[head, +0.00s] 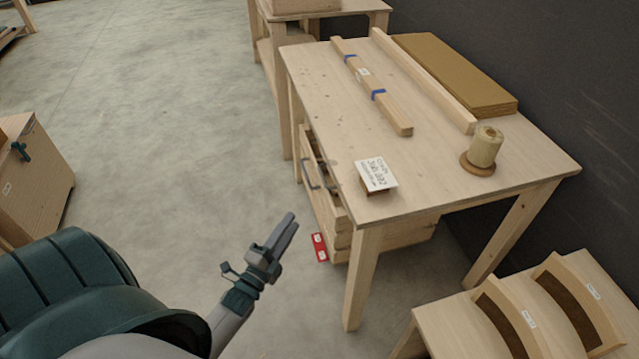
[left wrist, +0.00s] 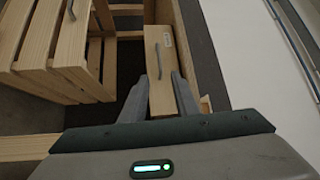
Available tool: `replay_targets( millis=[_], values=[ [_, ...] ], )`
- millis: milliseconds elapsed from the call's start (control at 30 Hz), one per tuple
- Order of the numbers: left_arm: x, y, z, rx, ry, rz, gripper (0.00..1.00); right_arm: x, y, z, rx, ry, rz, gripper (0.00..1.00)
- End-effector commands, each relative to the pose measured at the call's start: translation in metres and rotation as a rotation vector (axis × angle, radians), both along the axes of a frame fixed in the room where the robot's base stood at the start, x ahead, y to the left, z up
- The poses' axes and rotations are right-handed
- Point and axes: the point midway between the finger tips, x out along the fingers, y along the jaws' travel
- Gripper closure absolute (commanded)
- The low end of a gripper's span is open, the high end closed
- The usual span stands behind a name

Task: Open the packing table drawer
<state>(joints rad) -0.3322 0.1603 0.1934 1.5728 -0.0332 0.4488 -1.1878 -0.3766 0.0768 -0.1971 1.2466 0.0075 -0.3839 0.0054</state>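The packing table (head: 330,100) stands right of centre in the head view, with a slatted wooden drawer unit (head: 335,225) under its top at the left side. A dark grey bar handle (head: 309,174) shows on the drawer side. The tabletop hides much of the drawer, so I cannot tell how far it is open. My left gripper (head: 291,220) is in front of the table's left side, apart from the handle. In the left wrist view its fingers (left wrist: 161,88) are spread and empty, pointing toward a wooden front (left wrist: 160,100) with a grey handle (left wrist: 160,58). My right gripper is not in view.
On the tabletop lie a white card (head: 376,174), a taped wooden bundle (head: 375,88), a brown board stack (head: 455,72) and a spool (head: 486,147). A red tag (head: 319,247) is near the table's foot. Chair-like wooden forms (head: 520,320) stand lower right.

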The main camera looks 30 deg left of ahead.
Motion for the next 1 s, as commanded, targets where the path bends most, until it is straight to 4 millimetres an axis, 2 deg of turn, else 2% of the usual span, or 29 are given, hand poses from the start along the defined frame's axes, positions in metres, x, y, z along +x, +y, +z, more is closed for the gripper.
replay_targets(
  millis=[267, 467, 1000],
  values=[
    [0.004, 0.000, 0.000, -0.002, 0.002, -0.001, 0.72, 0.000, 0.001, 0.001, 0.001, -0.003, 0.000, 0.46],
    [0.022, 0.002, 0.003, -0.002, 0.002, -0.001, 0.72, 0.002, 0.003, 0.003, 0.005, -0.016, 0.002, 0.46],
    [0.113, 0.010, 0.016, -0.003, 0.002, 0.000, 0.72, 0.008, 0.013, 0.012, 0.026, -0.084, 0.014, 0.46]
  ],
)
